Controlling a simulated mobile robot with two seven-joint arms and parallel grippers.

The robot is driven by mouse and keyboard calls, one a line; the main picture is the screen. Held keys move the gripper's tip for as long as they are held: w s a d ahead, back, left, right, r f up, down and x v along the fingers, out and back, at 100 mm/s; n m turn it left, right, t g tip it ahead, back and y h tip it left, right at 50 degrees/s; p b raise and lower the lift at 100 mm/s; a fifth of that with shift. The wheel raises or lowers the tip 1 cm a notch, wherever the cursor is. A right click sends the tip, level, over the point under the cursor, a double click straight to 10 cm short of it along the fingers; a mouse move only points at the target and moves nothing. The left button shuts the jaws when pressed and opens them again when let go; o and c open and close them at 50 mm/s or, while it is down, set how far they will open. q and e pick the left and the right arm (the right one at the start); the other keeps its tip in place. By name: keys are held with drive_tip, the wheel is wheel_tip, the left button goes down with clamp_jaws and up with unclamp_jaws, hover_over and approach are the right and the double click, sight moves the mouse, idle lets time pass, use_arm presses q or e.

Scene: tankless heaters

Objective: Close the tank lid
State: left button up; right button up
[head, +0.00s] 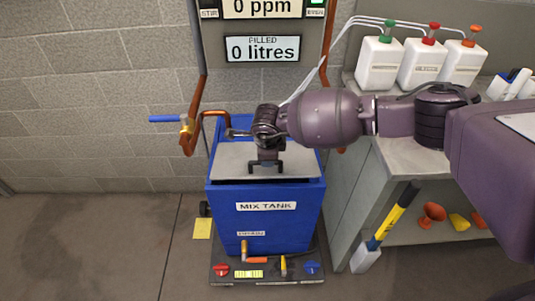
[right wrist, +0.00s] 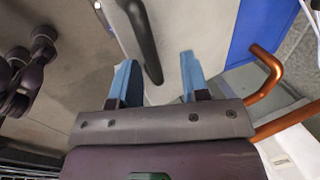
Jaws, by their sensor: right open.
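The blue mix tank (head: 265,225) stands on the floor in the middle of the head view. Its pale grey lid (head: 228,160) lies over the top, almost flat. A dark gap shows between the lid's front edge and the tank's front wall. My right gripper (head: 267,163) is above the middle of the lid, pointing down. In the right wrist view, its two blue fingers (right wrist: 158,60) are open, with nothing gripped. The lid's black handle (right wrist: 145,42) shows ahead of the fingers; I cannot tell if they touch it. My left gripper is not in view.
A copper pipe with a blue lever (head: 165,118) stands left of the tank. A bench (head: 400,160) with several white bottles is at the right, with a yellow-handled tool (head: 395,215) leaning on it. A display panel (head: 262,48) is above. Floor at left is clear.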

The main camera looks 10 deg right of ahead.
drive_tip(key=p+v, duration=0.2)
drive_tip(key=v, duration=0.9)
